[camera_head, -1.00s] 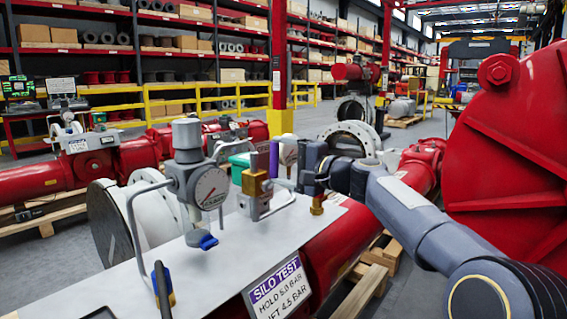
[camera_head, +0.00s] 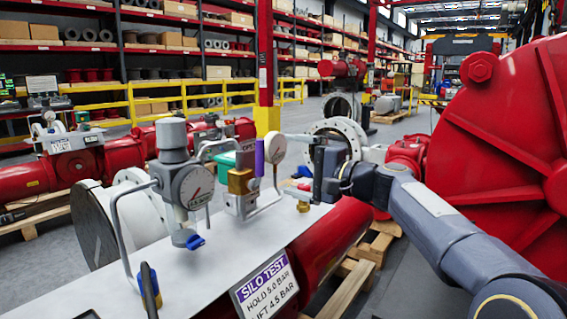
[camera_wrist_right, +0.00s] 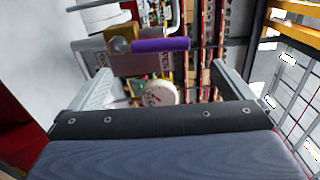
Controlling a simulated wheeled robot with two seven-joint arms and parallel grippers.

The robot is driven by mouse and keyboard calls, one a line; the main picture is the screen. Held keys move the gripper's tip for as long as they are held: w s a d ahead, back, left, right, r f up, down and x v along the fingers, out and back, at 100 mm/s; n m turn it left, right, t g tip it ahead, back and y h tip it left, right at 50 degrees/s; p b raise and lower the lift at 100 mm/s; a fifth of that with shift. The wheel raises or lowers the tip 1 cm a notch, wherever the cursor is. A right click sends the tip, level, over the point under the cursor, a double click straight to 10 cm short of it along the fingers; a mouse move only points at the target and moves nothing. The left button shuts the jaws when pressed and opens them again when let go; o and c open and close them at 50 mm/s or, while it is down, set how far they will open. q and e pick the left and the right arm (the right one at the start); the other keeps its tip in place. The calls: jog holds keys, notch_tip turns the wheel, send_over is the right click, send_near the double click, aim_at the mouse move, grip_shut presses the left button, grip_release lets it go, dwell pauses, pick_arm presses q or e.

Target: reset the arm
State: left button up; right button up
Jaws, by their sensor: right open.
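My right gripper (camera_head: 304,163) is at the right side of the fittings on the pale panel (camera_head: 225,240). Its fingers are apart and empty in the right wrist view (camera_wrist_right: 163,72). A brass valve (camera_head: 240,181) with an upright purple handle (camera_head: 260,157) stands just left of the gripper, apart from it. A small white gauge (camera_head: 275,149) is behind the handle; in the right wrist view the gauge (camera_wrist_right: 160,92) shows between the fingers. A larger grey gauge (camera_head: 194,187) with a blue valve knob (camera_head: 195,242) is further left. My left gripper is not in view.
A grey bent handle (camera_head: 122,220) rises at the left. A big red ribbed housing (camera_head: 500,150) stands close to my right arm. Red cylinders and shelves are behind.

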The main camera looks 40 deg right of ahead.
jog(key=shift+s, duration=0.15)
dwell(0.4)
jog(key=s+a+f+n+g+y, duration=0.2)
jog(key=s+a+f+n+g, duration=0.55)
jog(key=a+f, duration=0.65)
jog(key=s+a+f+n+g+h, duration=0.1)
jog(key=s+a+f+n+g, duration=0.2)
jog(key=s+f, duration=0.5)
jog(key=s+a+f+n+g+h, duration=0.1)
jog(key=s+a+f+n+h, duration=0.15)
jog(key=s+a+f, duration=0.4)
notch_tip(320, 180, up, 31)
jog(key=s+d+p, duration=0.1)
jog(key=s+p, duration=0.1)
jog(key=p, duration=3.1)
jog(key=shift+s+d+n+p, duration=0.15)
jog(key=shift+d+n+p, duration=0.15)
jog(key=shift+p, duration=0.05)
jog(key=shift+f, duration=0.1)
jog(key=shift+d, duration=0.1)
